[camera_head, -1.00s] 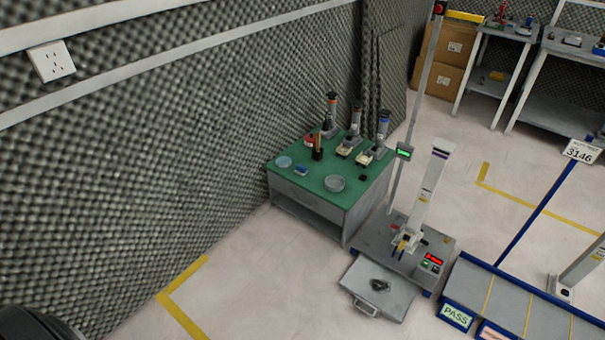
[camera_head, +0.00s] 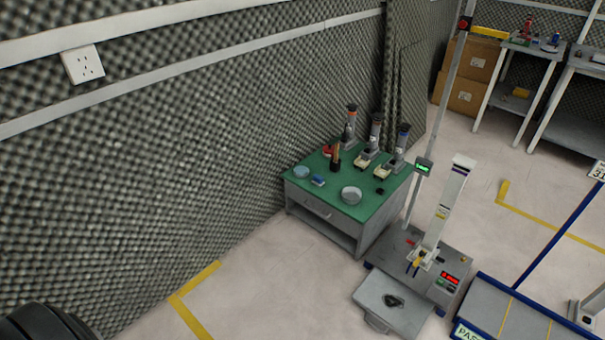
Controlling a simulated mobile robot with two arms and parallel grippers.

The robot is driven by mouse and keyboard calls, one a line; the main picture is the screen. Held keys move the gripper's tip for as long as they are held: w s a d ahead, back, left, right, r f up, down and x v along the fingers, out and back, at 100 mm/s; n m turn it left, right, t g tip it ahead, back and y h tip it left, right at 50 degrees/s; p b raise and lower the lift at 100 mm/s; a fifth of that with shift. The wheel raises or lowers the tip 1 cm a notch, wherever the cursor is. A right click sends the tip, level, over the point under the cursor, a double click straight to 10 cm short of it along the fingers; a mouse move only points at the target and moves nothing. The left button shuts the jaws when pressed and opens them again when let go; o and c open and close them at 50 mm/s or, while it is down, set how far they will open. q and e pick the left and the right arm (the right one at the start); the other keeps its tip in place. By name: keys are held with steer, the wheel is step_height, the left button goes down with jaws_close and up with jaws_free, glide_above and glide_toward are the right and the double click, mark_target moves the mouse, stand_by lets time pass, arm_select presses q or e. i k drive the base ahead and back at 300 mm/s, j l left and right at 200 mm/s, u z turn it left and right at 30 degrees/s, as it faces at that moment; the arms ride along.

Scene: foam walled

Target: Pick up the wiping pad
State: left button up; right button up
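A green-topped table (camera_head: 373,208) stands against the foam wall, with several small things on it. A small blue item (camera_head: 318,181) lies near its front left edge, beside a pale blue round piece (camera_head: 302,172). Either could be the wiping pad; they are too small to tell. A grey round dish (camera_head: 351,195) sits near the front edge. Neither of my grippers can be made out in the head view, and nothing is seen held.
A grey scale-like platform (camera_head: 394,302) with a white column (camera_head: 445,212) stands right of the table. A blue-edged conveyor (camera_head: 525,308) is at lower right. Shelving (camera_head: 515,70) and boxes (camera_head: 465,75) are at the back. Floor left of the table is clear.

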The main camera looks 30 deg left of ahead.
mark_target(318, 180)
steer(key=i+j+z, duration=0.1)
steer(key=i+j, duration=0.15)
steer(key=i+j+z, duration=0.15)
steer(key=j, duration=0.2)
steer(key=i+j+z, duration=0.1)
steer(key=i+j, duration=0.2)
steer(key=i+j+z, duration=0.1)
steer(key=j, duration=0.3)
steer(key=i, duration=0.05)
